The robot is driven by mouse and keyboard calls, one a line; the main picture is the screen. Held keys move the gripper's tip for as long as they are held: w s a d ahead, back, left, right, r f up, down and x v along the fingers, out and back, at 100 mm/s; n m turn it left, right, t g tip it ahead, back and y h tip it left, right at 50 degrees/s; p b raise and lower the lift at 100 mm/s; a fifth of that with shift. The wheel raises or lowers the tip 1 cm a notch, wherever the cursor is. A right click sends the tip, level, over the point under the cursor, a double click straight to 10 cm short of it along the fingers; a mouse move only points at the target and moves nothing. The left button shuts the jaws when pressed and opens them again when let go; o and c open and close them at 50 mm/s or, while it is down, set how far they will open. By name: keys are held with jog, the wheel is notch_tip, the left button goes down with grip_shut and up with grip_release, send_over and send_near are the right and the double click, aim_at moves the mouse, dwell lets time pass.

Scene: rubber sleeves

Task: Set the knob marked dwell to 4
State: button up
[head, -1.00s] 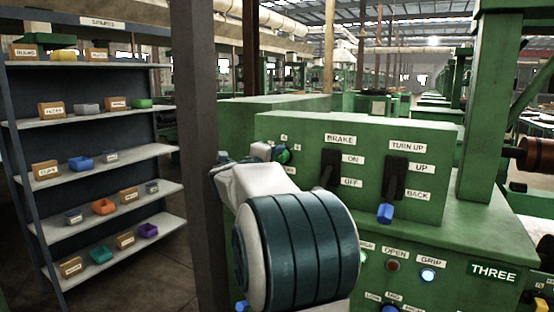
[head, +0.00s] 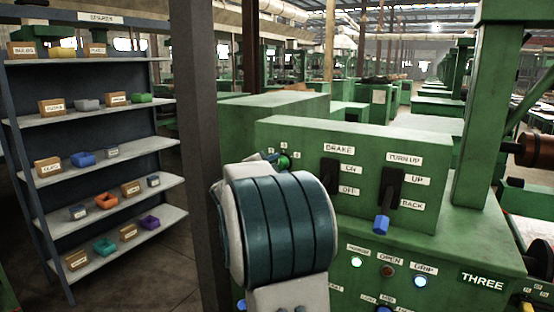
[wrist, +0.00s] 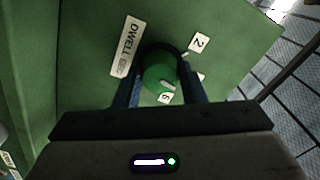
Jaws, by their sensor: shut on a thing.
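The dwell knob is a round green knob (wrist: 160,74) on the green panel, beside a label reading DWELL SEC (wrist: 125,48). Number plates 2 (wrist: 198,43) and 6 (wrist: 165,97) show near it; a plate between them is mostly hidden by a finger. A short pale mark lies on the knob's face near the 6 side. My gripper (wrist: 162,84) has its two dark blue fingers on either side of the knob and is shut on it. In the head view the knob (head: 284,162) shows above my arm, which hides most of the gripper.
The machine marked THREE (head: 482,280) carries a BRAKE lever (head: 329,177), a TURN UP lever (head: 388,192) with a blue end, and lit buttons below. A post (head: 200,150) and a shelf of labelled boxes (head: 95,150) stand to the left.

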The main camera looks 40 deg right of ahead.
jog(key=shift+n+p, duration=0.6)
jog(key=shift+n, duration=0.3)
jog(key=o, duration=1)
jog(key=shift+a, duration=0.1)
jog(key=b+v, duration=0.2)
jog(key=v, duration=1.1)
jog(key=shift+s+a+b, duration=0.1)
jog(key=shift+a+b, duration=0.2)
jog(key=shift+b, duration=0.05)
